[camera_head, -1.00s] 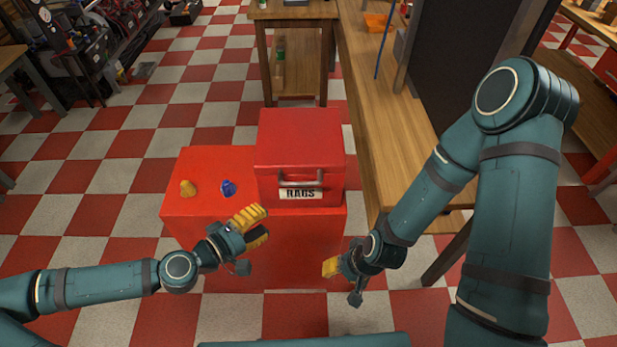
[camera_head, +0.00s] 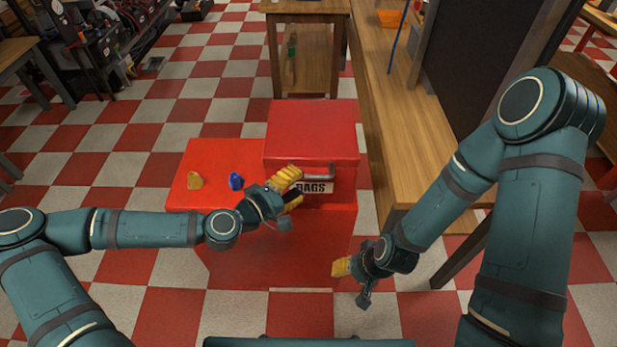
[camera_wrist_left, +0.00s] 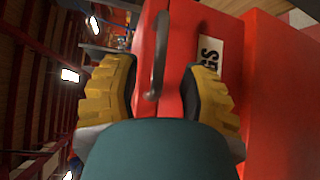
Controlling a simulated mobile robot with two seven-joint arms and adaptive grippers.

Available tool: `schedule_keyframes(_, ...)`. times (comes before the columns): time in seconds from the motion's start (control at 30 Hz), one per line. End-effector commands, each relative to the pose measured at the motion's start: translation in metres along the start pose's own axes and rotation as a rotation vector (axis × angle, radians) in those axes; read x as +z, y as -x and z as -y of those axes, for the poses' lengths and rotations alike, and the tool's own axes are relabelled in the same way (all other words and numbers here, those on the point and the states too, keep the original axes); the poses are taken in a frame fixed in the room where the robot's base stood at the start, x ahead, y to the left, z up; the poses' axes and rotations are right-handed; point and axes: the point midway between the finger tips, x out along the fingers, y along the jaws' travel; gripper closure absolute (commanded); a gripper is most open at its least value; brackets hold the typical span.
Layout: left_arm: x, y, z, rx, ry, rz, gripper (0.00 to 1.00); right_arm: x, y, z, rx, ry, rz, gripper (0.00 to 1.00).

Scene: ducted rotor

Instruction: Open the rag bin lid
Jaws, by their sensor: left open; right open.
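The red rag bin (camera_head: 310,150) stands on a red cabinet, with a closed red lid (camera_head: 312,125) and a grey bar handle (camera_head: 318,173) above the RAGS label (camera_head: 316,187). My left gripper (camera_head: 293,189) is open at the left end of the handle, in front of the bin's face. In the left wrist view the handle (camera_wrist_left: 159,55) lies between the two yellow fingers (camera_wrist_left: 158,90), nearer the left one, and the fingers are not closed on it. My right gripper (camera_head: 345,270) is open and empty, low in front of the cabinet's right side.
A yellow lump (camera_head: 194,180) and a blue one (camera_head: 236,181) sit on the red cabinet (camera_head: 205,155) left of the bin. A wooden bench (camera_head: 410,110) runs along the right. Checkered floor (camera_head: 120,190) is open at left.

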Motion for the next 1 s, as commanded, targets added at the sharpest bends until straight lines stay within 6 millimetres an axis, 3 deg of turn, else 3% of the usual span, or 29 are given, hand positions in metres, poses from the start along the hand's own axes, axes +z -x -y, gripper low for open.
schedule_keyframes(0.1,0.002,-0.02,0.001,0.0,0.0,0.003,0.57,0.0,-0.003,-0.001,0.0,0.0,-0.002,0.53)
schedule_keyframes(0.3,0.0,-0.039,0.001,-0.001,0.0,0.001,0.57,-0.001,-0.005,-0.002,0.0,0.0,-0.003,0.53)
schedule_keyframes(0.67,0.001,-0.043,0.0,-0.001,0.001,0.001,0.57,-0.001,-0.005,-0.002,0.0,0.0,-0.003,0.53)
schedule_keyframes(0.7,0.001,-0.043,0.0,-0.001,0.001,0.001,0.61,-0.001,-0.005,-0.002,0.0,0.0,-0.003,0.53)
schedule_keyframes(0.8,0.001,-0.043,0.0,-0.001,0.001,0.001,0.96,-0.001,-0.005,-0.002,0.0,0.0,-0.003,0.53)
schedule_keyframes(0.83,0.001,-0.043,0.0,-0.001,0.001,0.001,1.0,-0.001,-0.005,-0.002,0.0,0.0,-0.003,0.53)
schedule_keyframes(1.0,0.0,-0.043,0.001,-0.001,0.001,0.0,1.0,-0.001,-0.005,-0.002,0.0,0.0,-0.003,0.53)
